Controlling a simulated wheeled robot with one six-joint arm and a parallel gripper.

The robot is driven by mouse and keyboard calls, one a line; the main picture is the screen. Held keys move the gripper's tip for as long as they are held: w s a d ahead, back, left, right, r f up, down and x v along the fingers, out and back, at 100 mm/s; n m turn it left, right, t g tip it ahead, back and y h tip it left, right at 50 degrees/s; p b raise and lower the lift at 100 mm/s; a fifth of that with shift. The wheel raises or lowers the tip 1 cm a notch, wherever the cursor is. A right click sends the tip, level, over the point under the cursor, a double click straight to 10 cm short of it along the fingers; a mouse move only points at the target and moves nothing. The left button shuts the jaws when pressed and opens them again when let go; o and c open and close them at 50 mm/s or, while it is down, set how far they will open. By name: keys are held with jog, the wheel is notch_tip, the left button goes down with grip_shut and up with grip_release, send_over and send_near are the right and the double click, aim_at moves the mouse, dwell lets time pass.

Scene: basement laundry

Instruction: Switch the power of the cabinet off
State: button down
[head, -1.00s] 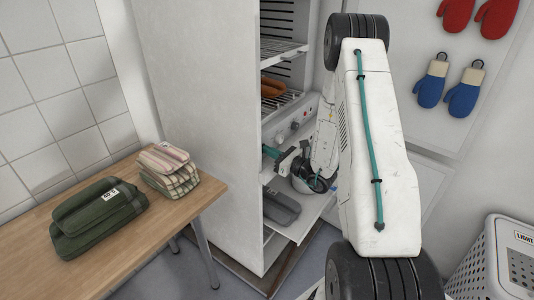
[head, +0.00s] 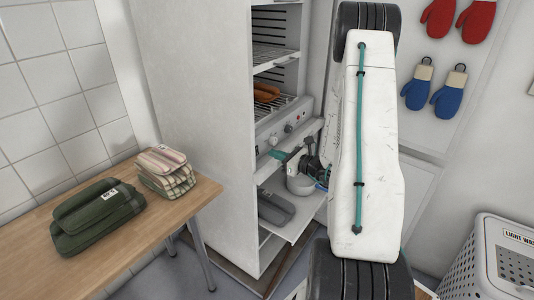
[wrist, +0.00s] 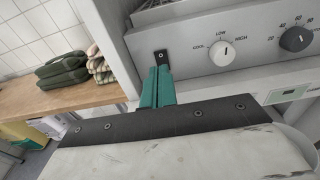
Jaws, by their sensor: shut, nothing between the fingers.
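The cabinet (head: 195,120) stands open at the front, with a grey control panel (head: 284,124) below its wire racks. In the wrist view the panel (wrist: 195,27) carries a black switch (wrist: 161,56) at its left end and a light knob (wrist: 222,53) marked COOL, LOW and HIGH. A dark dial (wrist: 296,39) with numbers is further right. My gripper (wrist: 157,70) has its teal fingers together and empty, their tips just below and at the black switch. I cannot tell whether they touch it. In the head view my gripper (head: 277,154) is small, below the panel.
Orange-brown rolls (head: 266,92) lie on a rack. A wooden table (head: 130,235) with folded cloths stands left; a laundry basket (head: 490,255) is right.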

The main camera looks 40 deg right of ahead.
jog(key=v, duration=0.8)
jog(key=shift+r, duration=0.25)
jog(key=shift+s, duration=0.1)
